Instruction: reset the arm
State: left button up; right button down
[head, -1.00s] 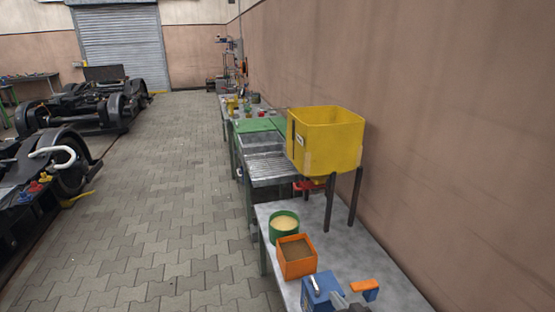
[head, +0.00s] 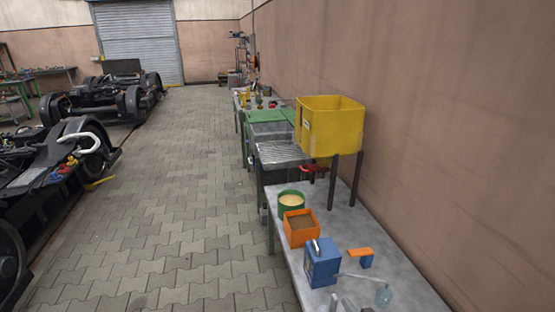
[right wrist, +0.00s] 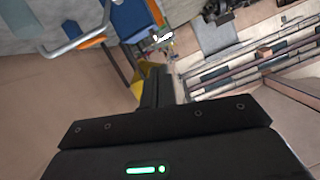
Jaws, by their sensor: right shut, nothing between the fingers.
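My right gripper (right wrist: 158,85) is shut and empty in the right wrist view, its dark fingers together above its black body. In that view it points toward blurred shop furniture, and it does not touch anything that I can make out. In the head view I cannot clearly pick out the gripper; small grey shapes at the bottom edge, beside the blue box, are too cut off to name. My left gripper is in neither view.
A grey bench (head: 398,262) along the right wall carries a blue box (head: 322,264), an orange square container (head: 300,228), a green round tub (head: 291,200) and an orange-blue piece (head: 362,255). A yellow hopper (head: 331,128) stands behind. Bogies (head: 85,150) stand left; the paved aisle (head: 185,190) is clear.

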jog(key=s+d+f+n+g+h, duration=0.15)
jog(key=s+g, duration=0.35)
jog(key=s, duration=0.9)
jog(key=s+d+f+n+g+h, duration=0.1)
jog(key=s+d+g+h, duration=0.15)
jog(key=s+g, duration=0.75)
jog(key=s+f+t+b, duration=0.1)
jog(key=s+f+t, duration=0.1)
jog(key=f, duration=1.2)
jog(key=s+f+t, duration=0.1)
jog(key=s+f, duration=0.1)
jog(key=f, duration=1.1)
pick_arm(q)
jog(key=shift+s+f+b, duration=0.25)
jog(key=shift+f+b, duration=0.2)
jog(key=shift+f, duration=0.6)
pick_arm(e)
jog(key=s+d+f, duration=0.1)
jog(key=s+f, duration=0.7)
jog(key=s+d+f+g, duration=0.1)
jog(key=s+d+f, duration=0.1)
jog(key=s+f, duration=0.7)
jog(key=shift+d+f, duration=0.15)
jog(key=shift+d, duration=0.15)
